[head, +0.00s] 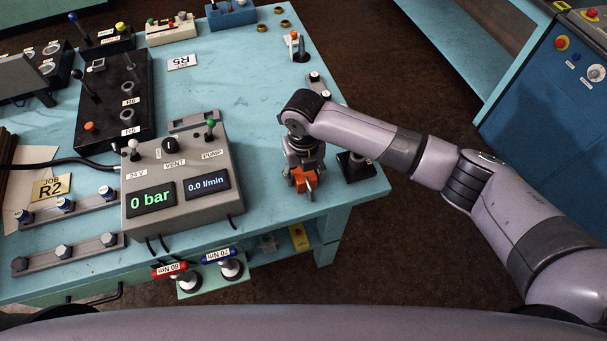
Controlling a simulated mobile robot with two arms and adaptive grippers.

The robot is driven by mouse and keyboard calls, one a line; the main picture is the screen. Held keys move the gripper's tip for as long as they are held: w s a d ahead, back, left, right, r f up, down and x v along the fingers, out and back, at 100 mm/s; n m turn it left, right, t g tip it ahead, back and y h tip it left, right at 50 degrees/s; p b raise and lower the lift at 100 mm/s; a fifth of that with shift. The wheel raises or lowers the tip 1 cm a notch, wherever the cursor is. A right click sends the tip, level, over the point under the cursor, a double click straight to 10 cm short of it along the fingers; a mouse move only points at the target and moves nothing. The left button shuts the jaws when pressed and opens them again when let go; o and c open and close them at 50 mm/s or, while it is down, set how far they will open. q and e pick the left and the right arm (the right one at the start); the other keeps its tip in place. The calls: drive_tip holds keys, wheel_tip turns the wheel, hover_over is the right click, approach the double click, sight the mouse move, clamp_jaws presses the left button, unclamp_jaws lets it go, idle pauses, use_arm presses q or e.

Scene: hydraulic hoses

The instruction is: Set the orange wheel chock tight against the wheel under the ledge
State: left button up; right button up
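An orange piece (303,183), which looks like the wheel chock, shows at the tip of my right gripper (303,176), near the bench's front right corner. The gripper points down, and its dark fingers partly cover the orange piece. I cannot tell whether the fingers are closed on it, or whether it rests on the bench top. I see no wheel under a ledge. My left gripper is not in view.
A grey control box (180,185) reading 0 bar stands there. A black stand (354,166) is close on the right. A blue cabinet (550,110) stands far right.

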clamp_jaws()
idle(0.3)
